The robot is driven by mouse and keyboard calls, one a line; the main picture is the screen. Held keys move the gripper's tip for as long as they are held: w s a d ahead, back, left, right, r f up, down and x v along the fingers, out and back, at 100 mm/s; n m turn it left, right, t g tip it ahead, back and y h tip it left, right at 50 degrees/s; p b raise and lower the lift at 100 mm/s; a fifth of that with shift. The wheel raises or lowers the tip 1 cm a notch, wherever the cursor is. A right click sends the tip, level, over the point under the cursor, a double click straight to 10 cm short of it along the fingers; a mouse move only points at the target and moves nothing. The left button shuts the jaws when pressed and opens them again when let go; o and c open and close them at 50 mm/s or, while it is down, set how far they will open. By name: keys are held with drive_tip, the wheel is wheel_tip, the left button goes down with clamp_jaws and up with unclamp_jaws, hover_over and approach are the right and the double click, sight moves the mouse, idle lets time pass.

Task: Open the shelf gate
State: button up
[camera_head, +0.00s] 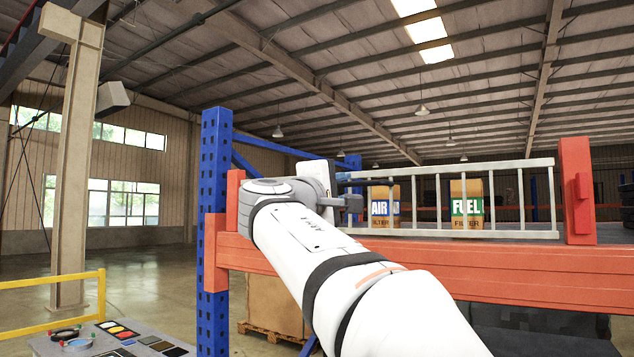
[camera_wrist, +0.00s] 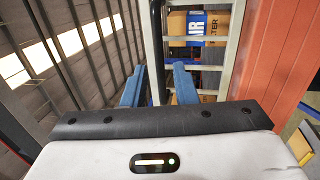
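The shelf gate is a light grey barred frame (camera_head: 519,205). It stands across the shelf front between two red-orange posts and looks closed. Its bars also show in the wrist view (camera_wrist: 235,45). My gripper (camera_wrist: 158,69) is at the left part of the gate, by its top rail. The two blue fingers are apart, one on each side of the rail, and I see no clear grip on it. In the head view my wrist hides the gate's left end and most of the fingers.
An AIR filter box (camera_head: 380,208) and a FUEL filter box (camera_head: 467,205) stand on the shelf behind the gate. The red-orange beam (camera_head: 520,272) runs below it. A blue upright (camera_head: 214,170) stands at the left. A yellow rail (camera_head: 50,283) is at the lower left.

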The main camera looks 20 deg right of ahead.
sight(350, 185)
drive_tip(key=p+x, duration=0.1)
drive_tip(key=x, duration=0.1)
drive_tip(key=p+x, duration=0.1)
drive_tip(key=x, duration=0.2)
drive_tip(key=shift+w, duration=0.35)
drive_tip(key=shift+c, duration=0.4)
clamp_jaws()
